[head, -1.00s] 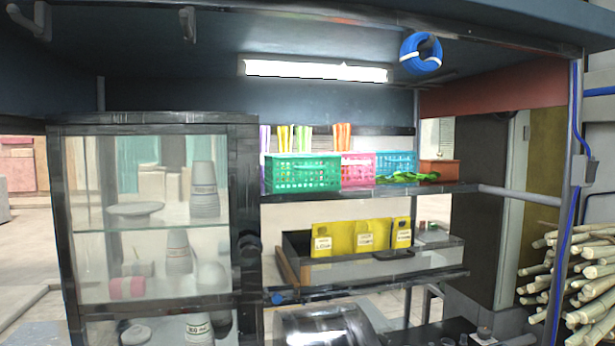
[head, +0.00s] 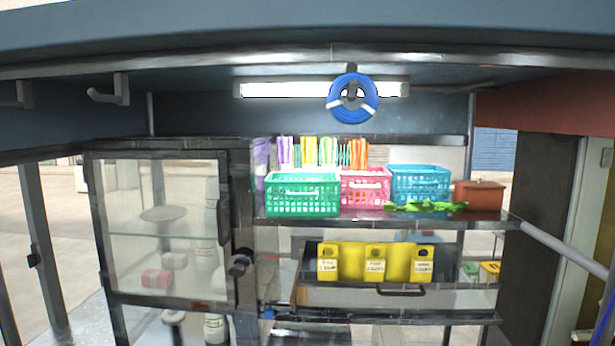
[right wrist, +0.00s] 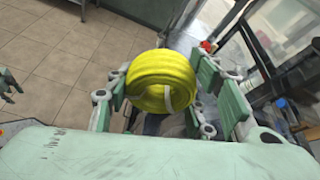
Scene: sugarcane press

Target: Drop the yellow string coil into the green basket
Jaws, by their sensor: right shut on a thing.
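The yellow string coil (right wrist: 160,82) shows in the right wrist view, held between the two fingers of my right gripper (right wrist: 163,90). The gripper is shut on it, and tiled floor lies beyond. The green basket (head: 302,193) stands on the upper shelf in the head view, at the left end of a row of baskets. Neither gripper shows in the head view, and my left gripper is in no view.
A pink basket (head: 365,188) and a blue basket (head: 419,184) stand right of the green one. A brown box (head: 479,195) and green leafy items (head: 425,206) are on the same shelf. A blue coil (head: 352,98) hangs above. A glass cabinet (head: 165,225) stands left.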

